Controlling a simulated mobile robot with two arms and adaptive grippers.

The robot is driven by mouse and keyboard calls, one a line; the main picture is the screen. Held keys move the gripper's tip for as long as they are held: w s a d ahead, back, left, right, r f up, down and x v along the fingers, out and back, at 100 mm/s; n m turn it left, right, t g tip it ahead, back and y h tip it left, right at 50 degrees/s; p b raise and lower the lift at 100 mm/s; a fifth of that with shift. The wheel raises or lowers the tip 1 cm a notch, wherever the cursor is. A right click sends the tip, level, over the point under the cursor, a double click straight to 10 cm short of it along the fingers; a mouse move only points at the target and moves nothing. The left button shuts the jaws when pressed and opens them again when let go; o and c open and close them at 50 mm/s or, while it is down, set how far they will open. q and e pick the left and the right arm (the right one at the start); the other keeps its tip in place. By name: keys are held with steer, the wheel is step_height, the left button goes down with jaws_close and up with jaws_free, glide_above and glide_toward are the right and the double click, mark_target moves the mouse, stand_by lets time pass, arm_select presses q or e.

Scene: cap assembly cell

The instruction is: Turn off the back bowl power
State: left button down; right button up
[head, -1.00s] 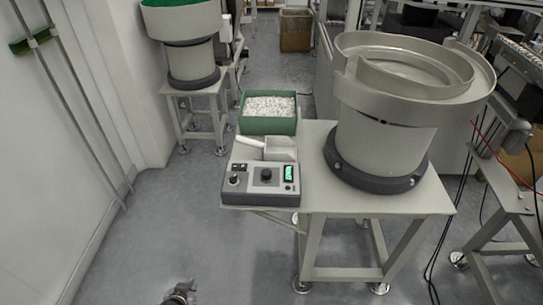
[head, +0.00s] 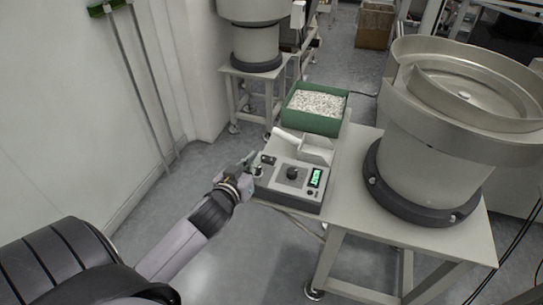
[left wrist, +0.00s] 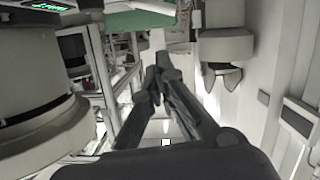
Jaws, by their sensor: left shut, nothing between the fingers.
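A grey control box (head: 290,186) sits at the left edge of the near table, with a lit green display (head: 315,178), a black dial (head: 291,173) and a small dark rocker switch (head: 268,159) at its back left corner. My left gripper (head: 252,157) is at the box's left back corner, close to the switch; I cannot tell if it touches. Its fingers are shut and empty, and they also show together in the left wrist view (left wrist: 162,62). A steel bowl feeder (head: 425,165) stands right of the box. Another feeder (head: 256,42) stands farther back, its top cut off.
A green bin (head: 314,123) of small white parts and a pale scoop (head: 318,150) lie behind the box. A white wall (head: 60,120) runs along the left. Floor (head: 255,235) is clear left of the table. A cardboard box (head: 375,25) stands far back.

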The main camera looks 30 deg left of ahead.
arm_select(q)
steer(key=shift+w, duration=0.1)
glide_above(268, 159)
steer(key=s+d, duration=0.1)
steer(key=s, duration=0.2)
step_height(268, 159, down, 2)
steer(key=shift+w+d+f+p, duration=0.1)
steer(key=shift+w+p, duration=0.05)
steer(key=shift+p, duration=0.15)
steer(key=f, duration=0.1)
steer(key=w+f, duration=0.1)
steer(key=f, duration=0.1)
steer(key=shift+d+f, duration=0.1)
steer(key=shift+f, duration=0.6)
arm_select(e)
steer(key=shift+w+d+r, duration=0.1)
steer(key=shift+d, duration=0.3)
arm_select(q)
steer(key=shift+s+d, duration=0.1)
